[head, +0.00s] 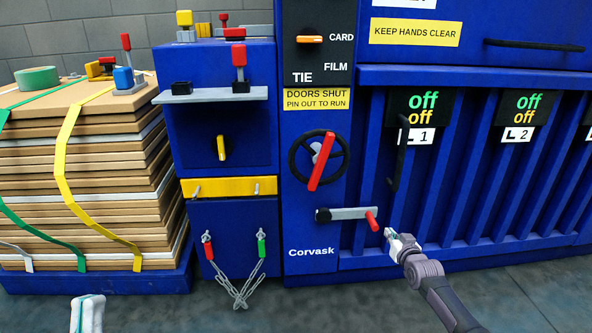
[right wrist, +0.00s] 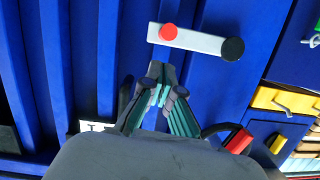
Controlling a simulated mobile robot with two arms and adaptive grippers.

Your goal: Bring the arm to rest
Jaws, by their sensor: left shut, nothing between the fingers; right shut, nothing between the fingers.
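My right gripper (head: 390,234) reaches in from the lower right of the head view, in front of the blue machine (head: 310,220). It is shut and empty. In the right wrist view its fingertips (right wrist: 164,84) are together, just below the grey crank lever (right wrist: 203,40) with a red grip (right wrist: 168,32), with a gap between. In the head view this lever (head: 345,214) lies almost level, its red grip (head: 372,221) beside the gripper. My left gripper (head: 88,303) shows only in part at the bottom left edge, shut and empty, in front of the pallet.
A red-handled wheel (head: 321,160) is above the lever. Ribbed doors (head: 470,205) with "off" signs (head: 416,106) extend right. A strapped cardboard stack (head: 95,180) stands left on a blue pallet (head: 100,281). Chained red and green pins (head: 240,290) hang below the yellow bar (head: 230,187). Grey floor (head: 260,313) is clear in front.

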